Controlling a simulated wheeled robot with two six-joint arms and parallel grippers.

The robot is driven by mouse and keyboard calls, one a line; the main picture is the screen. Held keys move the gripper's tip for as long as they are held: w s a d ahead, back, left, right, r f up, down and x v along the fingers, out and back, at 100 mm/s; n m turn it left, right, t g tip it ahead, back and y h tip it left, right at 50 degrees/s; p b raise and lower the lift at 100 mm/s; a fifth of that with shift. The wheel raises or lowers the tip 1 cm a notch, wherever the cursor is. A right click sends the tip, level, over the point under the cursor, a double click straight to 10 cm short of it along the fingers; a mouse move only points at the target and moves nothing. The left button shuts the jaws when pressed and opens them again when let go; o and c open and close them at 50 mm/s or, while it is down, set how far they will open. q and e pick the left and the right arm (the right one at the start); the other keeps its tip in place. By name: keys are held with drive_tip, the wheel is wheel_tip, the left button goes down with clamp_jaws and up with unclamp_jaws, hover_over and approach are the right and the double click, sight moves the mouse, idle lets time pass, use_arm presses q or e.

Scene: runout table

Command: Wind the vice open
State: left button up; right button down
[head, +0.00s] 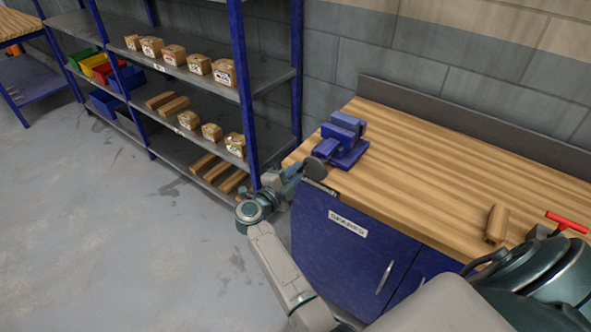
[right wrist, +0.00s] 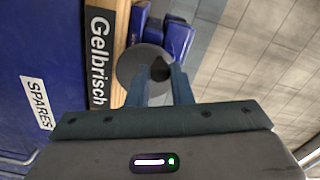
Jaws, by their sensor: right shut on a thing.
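The blue vice (head: 342,142) stands on the left end of the wooden workbench, near its front edge. Its round grey handwheel (head: 314,168) faces the front. My right gripper (head: 300,172) is at the handwheel. In the right wrist view the vice (right wrist: 176,38) lies beyond the grey wheel (right wrist: 132,64). There my right gripper (right wrist: 160,76) has its two fingers on either side of a dark knob (right wrist: 160,69) on the wheel, and is shut on it. The jaw gap of the vice is hard to make out. My left gripper is not in view.
The workbench (head: 430,160) has a blue cabinet (head: 345,240) below. A wooden block (head: 497,225) and a red-handled tool (head: 567,222) are at its right. A blue shelf rack (head: 243,90) with boxes stands left of the bench. The bench middle is clear.

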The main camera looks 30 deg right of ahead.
drive_tip(key=shift+r, duration=0.1)
drive_tip(key=n+p, duration=0.1)
drive_tip(key=p, duration=0.1)
drive_tip(key=f+n+p, duration=0.1)
drive_tip(key=n+p, duration=0.1)
drive_tip(key=shift+w, duration=0.15)
idle(0.3)
drive_tip(key=n+p, duration=0.2)
drive_tip(key=f+n+p, duration=0.1)
drive_tip(key=p, duration=0.1)
drive_tip(key=shift+n, duration=0.4)
drive_tip(key=shift+r, duration=0.1)
